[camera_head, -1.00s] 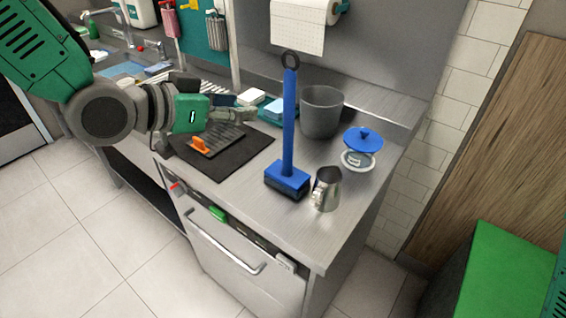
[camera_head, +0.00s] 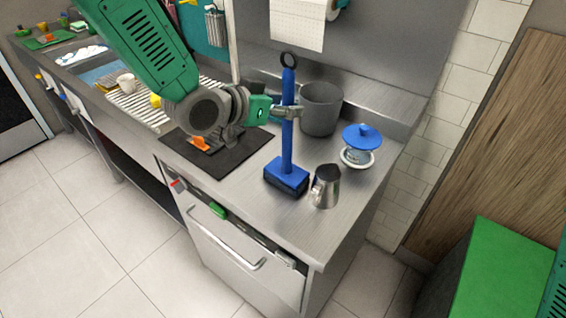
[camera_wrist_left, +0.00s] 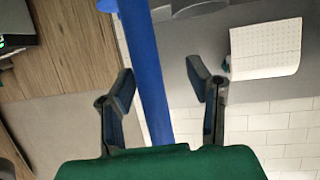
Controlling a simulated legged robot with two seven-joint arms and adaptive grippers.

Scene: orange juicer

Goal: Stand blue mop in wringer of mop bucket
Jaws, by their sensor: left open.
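The blue mop (camera_head: 287,148) stands upright on the steel counter, its blue block head down and a dark ring at the top of its handle. A plain dark grey bucket (camera_head: 320,112) stands just behind and right of it; I cannot make out a wringer. My left gripper (camera_head: 287,112) is at the upper handle, fingers apart. In the left wrist view, the mop handle (camera_wrist_left: 148,75) runs between the open fingers of my left gripper (camera_wrist_left: 160,77), closer to the left one. My right gripper is out of view.
A metal pitcher (camera_head: 325,186) stands right of the mop head. A blue-topped item on a white ring (camera_head: 361,145) is near the right counter edge. A dark mat (camera_head: 235,148) with an orange-handled tool lies left. A paper roll (camera_head: 298,22) hangs on the wall.

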